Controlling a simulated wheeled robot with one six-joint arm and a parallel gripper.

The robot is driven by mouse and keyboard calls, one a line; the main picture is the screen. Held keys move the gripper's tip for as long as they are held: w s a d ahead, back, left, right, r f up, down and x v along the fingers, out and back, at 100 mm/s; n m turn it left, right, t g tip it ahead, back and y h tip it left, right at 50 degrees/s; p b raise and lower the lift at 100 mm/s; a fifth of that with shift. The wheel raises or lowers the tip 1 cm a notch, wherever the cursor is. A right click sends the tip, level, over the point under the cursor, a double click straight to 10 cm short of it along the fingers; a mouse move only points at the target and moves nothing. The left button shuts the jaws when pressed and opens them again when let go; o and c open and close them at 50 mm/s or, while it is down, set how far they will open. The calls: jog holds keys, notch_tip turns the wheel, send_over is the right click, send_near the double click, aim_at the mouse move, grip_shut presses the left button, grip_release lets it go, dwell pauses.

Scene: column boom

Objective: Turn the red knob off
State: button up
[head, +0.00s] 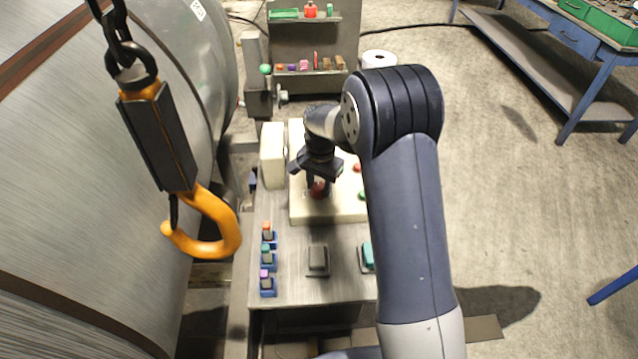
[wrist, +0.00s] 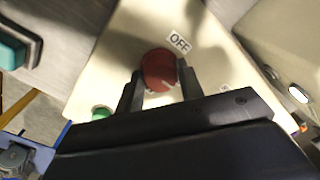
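The round red knob (wrist: 160,69) sits on a cream panel (wrist: 105,72). A white OFF label (wrist: 179,42) is beside it, above and to its right in the wrist view. My gripper (wrist: 160,72) points down at the panel with one dark finger on each side of the knob. The fingertips are very close to the knob's sides; I cannot tell whether they press on it. In the head view my gripper (head: 319,186) is over the panel, and the red knob (head: 318,192) shows below its fingers. The knob's exact angle is unclear.
A red button (head: 357,167) and a green button (head: 362,195) share the panel. A grey switch (head: 317,259), a teal switch (head: 368,256) and small coloured blocks are nearer. An orange hook (head: 218,228) hangs at left beside a large metal drum (head: 90,150).

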jog(key=c, duration=0.5)
jog(key=shift+n, duration=0.4)
jog(key=n+b, duration=0.1)
jog(key=n, duration=0.2)
jog(key=shift+b, duration=0.35)
jog(key=n+b, duration=0.1)
jog(key=n, duration=0.3)
jog(key=shift+w, duration=0.1)
jog(key=n, duration=0.5)
jog(key=shift+b, duration=0.4)
jog(key=n, duration=0.5)
jog(key=shift+a+g, duration=0.1)
jog(key=shift+g, duration=0.2)
